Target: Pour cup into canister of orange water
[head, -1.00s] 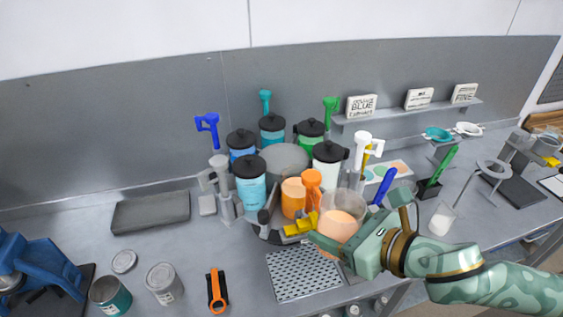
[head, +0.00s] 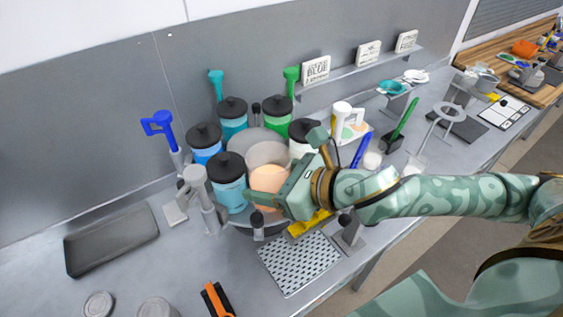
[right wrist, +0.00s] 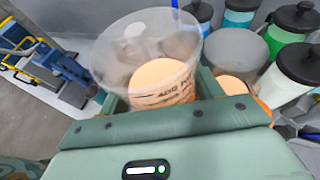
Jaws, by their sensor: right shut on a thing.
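My right gripper (head: 266,204) is shut on a clear cup (head: 268,182) holding orange liquid. The cup is in the air over the front of the ring of canisters. In the right wrist view the cup (right wrist: 150,65) stands between my fingers, and its mouth is open. An orange canister (right wrist: 231,87) shows partly behind the cup's right side there. In the head view the cup and gripper hide that canister. I cannot tell whether the cup's rim touches it, and I see no liquid running out. My left gripper is not in view.
Blue canisters (head: 229,185), a green canister (head: 278,118) and a white canister (head: 302,135) with black lids surround the cup. A perforated tray (head: 298,262) lies in front.

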